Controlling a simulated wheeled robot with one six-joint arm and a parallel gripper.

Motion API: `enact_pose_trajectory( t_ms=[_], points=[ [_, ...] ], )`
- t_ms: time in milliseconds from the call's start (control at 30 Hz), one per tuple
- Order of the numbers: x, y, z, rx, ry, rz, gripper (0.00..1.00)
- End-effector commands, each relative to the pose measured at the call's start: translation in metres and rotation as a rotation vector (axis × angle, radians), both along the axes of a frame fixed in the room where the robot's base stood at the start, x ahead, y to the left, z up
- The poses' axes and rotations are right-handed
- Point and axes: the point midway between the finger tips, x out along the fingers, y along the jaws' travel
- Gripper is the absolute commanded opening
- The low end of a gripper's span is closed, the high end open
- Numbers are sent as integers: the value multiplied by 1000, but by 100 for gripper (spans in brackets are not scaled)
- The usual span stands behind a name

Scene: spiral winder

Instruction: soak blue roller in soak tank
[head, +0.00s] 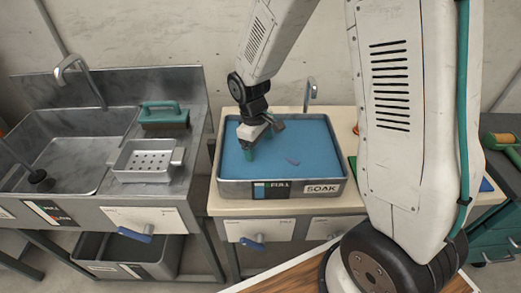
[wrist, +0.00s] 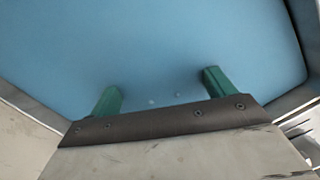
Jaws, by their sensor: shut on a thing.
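The soak tank (head: 230,188) is a metal tray labelled SOAK on the light-topped bench, filled with blue liquid. My gripper (head: 250,150) reaches down into its left part, green fingers dipping into the liquid. In the wrist view the green fingers (wrist: 160,88) stand apart and their tips go under the blue surface. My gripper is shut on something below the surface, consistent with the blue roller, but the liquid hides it. A small dark purplish mark shows in the liquid right of the fingers; I cannot tell what it is.
Left of the tank stands a metal sink (head: 100,122) with a perforated tray (head: 148,160) and a green-handled brush (head: 163,116) on its drainboard. A tap (head: 311,92) stands behind the tank. Blue-handled valves are below the bench front. A green cart (head: 497,228) is at right.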

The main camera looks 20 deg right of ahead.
Motion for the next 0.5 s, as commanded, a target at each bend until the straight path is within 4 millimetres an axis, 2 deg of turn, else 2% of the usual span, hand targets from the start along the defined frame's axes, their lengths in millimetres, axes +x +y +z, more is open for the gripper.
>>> enact_pose_trajectory(
  t_ms=[500],
  points=[
    [1, 0, 54, 1, -4, -1, 53]
  ],
)
